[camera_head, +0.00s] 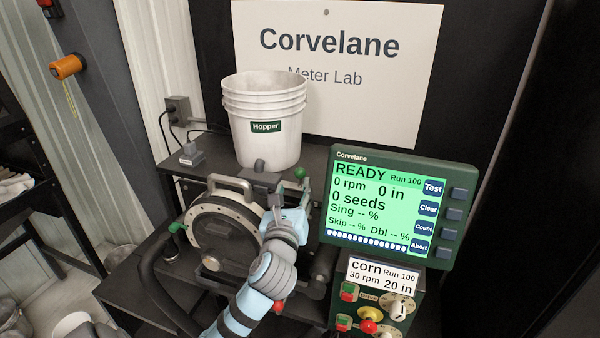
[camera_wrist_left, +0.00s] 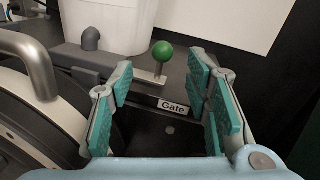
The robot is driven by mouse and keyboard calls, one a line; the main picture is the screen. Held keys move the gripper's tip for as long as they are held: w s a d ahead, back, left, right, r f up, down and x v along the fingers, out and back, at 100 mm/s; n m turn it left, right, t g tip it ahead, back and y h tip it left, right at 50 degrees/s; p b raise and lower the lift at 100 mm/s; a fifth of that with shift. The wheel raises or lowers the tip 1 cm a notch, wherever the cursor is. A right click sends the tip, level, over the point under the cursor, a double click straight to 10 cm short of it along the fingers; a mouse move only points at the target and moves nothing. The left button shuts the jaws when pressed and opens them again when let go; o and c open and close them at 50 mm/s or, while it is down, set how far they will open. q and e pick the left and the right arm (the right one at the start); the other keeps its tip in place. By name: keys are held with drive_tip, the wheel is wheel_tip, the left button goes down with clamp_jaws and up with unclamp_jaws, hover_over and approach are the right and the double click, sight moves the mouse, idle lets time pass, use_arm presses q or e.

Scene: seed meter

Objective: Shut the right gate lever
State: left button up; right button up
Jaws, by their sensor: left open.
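The gate lever has a green ball knob (camera_head: 300,173) on a short metal stem, below and right of the Hopper bucket. In the left wrist view the knob (camera_wrist_left: 162,51) stands upright beyond my fingers, above a plate marked "Gate" (camera_wrist_left: 173,107). My left gripper (camera_head: 291,200) is open, just in front of the lever. In the left wrist view its teal-padded fingers (camera_wrist_left: 160,85) are spread, with the knob lying between them in the picture. I see no contact with it. My right gripper is not in view.
The round seed meter (camera_head: 222,235) with its metal handle is left of my arm. The white Hopper bucket (camera_head: 265,120) stands behind the lever. A green display (camera_head: 385,215) and a control box (camera_head: 385,280) stand close on the right. Another green knob (camera_head: 178,228) is at the meter's left.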

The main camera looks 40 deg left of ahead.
sight(299, 176)
use_arm(q)
drive_tip(key=x, duration=0.9)
drive_tip(key=shift+w+d+f, duration=0.15)
drive_tip(key=shift+d+f, duration=0.1)
drive_tip(key=shift+f, duration=0.05)
drive_tip(key=shift+s+r, duration=0.15)
drive_tip(key=shift+s, duration=0.1)
drive_tip(key=shift+w, duration=0.1)
clamp_jaws()
